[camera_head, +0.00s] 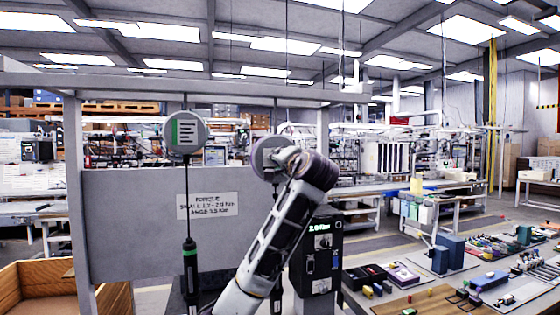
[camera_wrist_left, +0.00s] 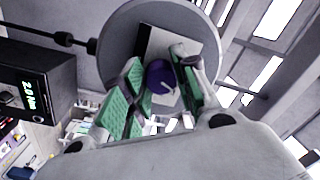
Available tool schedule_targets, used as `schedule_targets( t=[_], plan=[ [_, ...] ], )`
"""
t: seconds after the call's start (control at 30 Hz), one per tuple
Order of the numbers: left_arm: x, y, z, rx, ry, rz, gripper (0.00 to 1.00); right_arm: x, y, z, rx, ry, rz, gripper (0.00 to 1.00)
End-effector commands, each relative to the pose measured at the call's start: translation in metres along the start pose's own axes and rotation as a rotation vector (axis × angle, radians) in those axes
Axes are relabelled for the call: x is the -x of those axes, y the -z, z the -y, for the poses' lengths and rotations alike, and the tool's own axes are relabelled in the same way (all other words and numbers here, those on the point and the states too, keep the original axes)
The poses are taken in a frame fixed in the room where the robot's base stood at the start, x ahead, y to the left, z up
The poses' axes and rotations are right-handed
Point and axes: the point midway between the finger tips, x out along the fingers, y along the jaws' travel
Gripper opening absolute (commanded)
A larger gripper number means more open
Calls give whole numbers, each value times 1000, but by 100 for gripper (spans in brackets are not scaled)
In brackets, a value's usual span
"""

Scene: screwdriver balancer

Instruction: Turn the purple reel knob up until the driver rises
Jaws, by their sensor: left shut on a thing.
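The purple knob (camera_wrist_left: 160,78) sits on the face of a round grey reel (camera_wrist_left: 113,32) in the left wrist view. My left gripper (camera_wrist_left: 161,72) has its green-padded fingers on either side of the knob and is shut on it. In the head view the same reel (camera_head: 264,150) hangs from the overhead beam, partly covered by my left wrist; the knob and fingertips are hidden there. The driver under this reel is mostly hidden behind my arm. A second reel (camera_head: 186,132) to the left holds a black driver with a green band (camera_head: 190,262), hanging upright. My right gripper is not in view.
A black controller box (camera_head: 322,243) reading 2.0 Nm stands just right of my arm. A grey panel with a torque sign (camera_head: 208,205) is behind. A wooden crate (camera_head: 22,272) is at lower left. A bench (camera_head: 425,300) with tools and blocks fills the lower right.

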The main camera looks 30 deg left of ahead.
Motion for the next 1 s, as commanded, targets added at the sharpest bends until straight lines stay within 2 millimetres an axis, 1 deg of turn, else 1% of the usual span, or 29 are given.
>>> schedule_targets(
  t=[0.37, 0.4, 0.57, 0.77, 0.9, 1.0],
  plan=[
    [0, 0, 0, -6, 0, -2, 5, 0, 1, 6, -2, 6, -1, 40],
    [0, 0, 0, -6, 0, -2, 30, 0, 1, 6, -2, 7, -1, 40],
    [0, 0, 0, -6, 0, -2, 51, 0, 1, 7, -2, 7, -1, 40],
    [0, 0, 0, -5, 0, -1, 51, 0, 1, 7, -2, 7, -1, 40],
    [0, 0, 0, -5, 0, -1, 51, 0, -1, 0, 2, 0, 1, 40],
    [3, 0, 0, -5, 0, -1, 51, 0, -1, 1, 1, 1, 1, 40]
  ],
)
